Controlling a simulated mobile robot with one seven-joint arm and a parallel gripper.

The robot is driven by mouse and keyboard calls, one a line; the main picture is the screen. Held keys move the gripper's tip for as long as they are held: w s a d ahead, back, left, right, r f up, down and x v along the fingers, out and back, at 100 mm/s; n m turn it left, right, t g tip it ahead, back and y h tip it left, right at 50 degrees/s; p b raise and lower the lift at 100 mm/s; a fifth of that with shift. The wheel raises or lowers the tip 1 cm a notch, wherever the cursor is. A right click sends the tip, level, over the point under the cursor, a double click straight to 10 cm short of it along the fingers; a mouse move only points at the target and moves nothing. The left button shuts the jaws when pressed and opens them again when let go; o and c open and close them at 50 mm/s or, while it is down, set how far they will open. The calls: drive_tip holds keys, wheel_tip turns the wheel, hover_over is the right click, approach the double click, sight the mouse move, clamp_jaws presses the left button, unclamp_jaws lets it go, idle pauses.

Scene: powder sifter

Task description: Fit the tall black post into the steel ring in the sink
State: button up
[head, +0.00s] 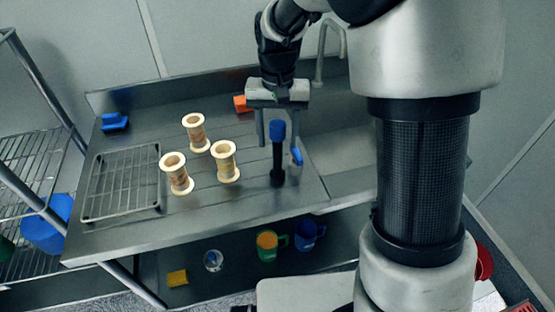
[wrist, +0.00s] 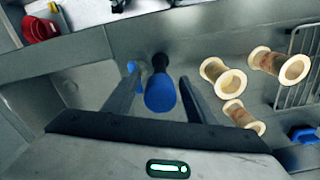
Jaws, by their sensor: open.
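The tall black post (head: 278,163) stands upright on the steel counter with a blue top. In the wrist view its blue top (wrist: 160,95) faces the camera. My gripper (head: 279,143) is open and points down, with one finger on each side of the blue top. The wrist view also shows my gripper (wrist: 160,80) with gaps between both fingers and the post. The sink (head: 345,160) is just right of the post, partly hidden by my arm. I cannot make out the steel ring clearly in either view.
Several spools, one of them here (head: 225,162), stand left of the post. A wire rack (head: 122,182), a blue object (head: 115,122) and an orange block (head: 241,104) are also on the counter. A small blue-topped item (head: 297,156) is close to the right finger. Mugs (head: 270,244) sit on the lower shelf.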

drive_tip(key=shift+f, duration=0.2)
clamp_jaws()
